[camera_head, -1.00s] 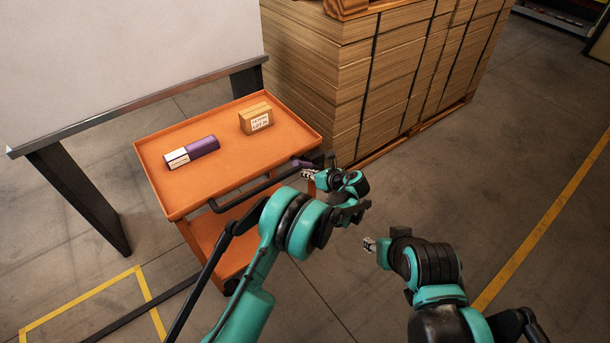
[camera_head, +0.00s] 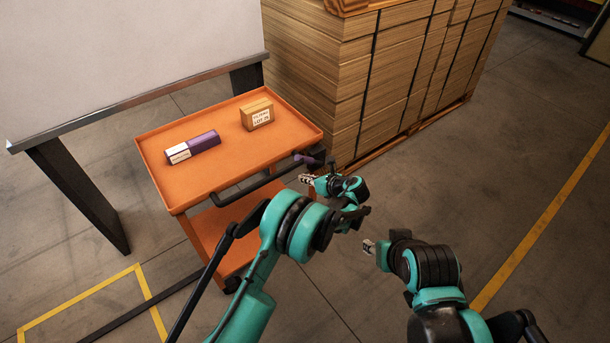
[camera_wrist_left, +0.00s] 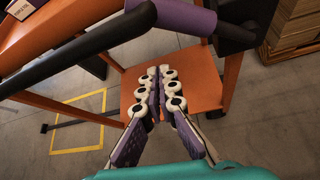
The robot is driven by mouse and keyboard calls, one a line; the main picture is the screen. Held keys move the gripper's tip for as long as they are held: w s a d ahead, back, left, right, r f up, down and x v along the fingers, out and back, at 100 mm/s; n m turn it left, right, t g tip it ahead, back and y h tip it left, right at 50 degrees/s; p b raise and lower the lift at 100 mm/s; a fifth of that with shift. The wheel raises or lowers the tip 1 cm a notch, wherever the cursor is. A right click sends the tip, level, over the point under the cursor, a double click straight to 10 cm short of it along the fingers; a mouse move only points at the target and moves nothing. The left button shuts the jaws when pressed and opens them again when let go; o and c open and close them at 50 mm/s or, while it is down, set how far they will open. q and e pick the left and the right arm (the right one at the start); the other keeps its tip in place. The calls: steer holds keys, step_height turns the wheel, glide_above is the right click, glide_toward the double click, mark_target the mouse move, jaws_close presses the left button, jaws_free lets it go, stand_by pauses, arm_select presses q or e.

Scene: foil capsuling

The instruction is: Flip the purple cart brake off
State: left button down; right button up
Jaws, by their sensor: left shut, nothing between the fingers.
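The orange cart (camera_head: 205,186) stands ahead of me, with a black handle bar (camera_head: 232,197) along its near side. A purple brake lever (camera_head: 307,159) sits at the right end of the handle. In the left wrist view it shows as a purple cylinder (camera_wrist_left: 187,17) at the top, beside the black bar. My left gripper (camera_head: 303,178) is shut and empty, just below and in front of the lever, apart from it. Its closed fingertips (camera_wrist_left: 155,72) show against the cart's lower shelf. My right gripper (camera_head: 369,246) hangs over the floor; its finger opening is too small to tell.
A purple-and-white box (camera_head: 200,144) and a brown labelled carton (camera_head: 257,114) lie on the cart's top tray. A tall strapped stack of cardboard (camera_head: 350,90) stands close behind the cart on the right. A white-topped table (camera_head: 120,60) is at left. Floor at right is clear.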

arm_select(q)
steer(key=s+d+r, duration=0.3)
steer(key=s+d, duration=0.1)
steer(key=d, duration=0.3)
steer(key=shift+s+r+p, duration=0.15)
steer(key=shift+r+p, duration=0.05)
steer(key=shift+p, duration=0.15)
steer(key=s+a+r+n+g+h, duration=0.1)
steer(key=s+a+r+n+h, duration=0.1)
steer(key=s+a+r+n, duration=0.5)
steer(key=s+a+r+n+g+h, duration=0.2)
steer(key=a+r+n, duration=0.4)
steer(key=a+r, duration=0.45)
steer(key=s+a+n+h, duration=0.2)
steer(key=s+a+n, duration=0.2)
steer(key=s+n, duration=0.4)
steer(key=s+a+n+t+h, duration=0.1)
steer(key=s+a+n, duration=0.3)
steer(key=s+n, duration=0.5)
steer(key=s+h, duration=0.1)
steer(key=s, duration=0.5)
steer(key=shift+s+a+t, duration=0.15)
steer(key=shift+s+t, duration=0.15)
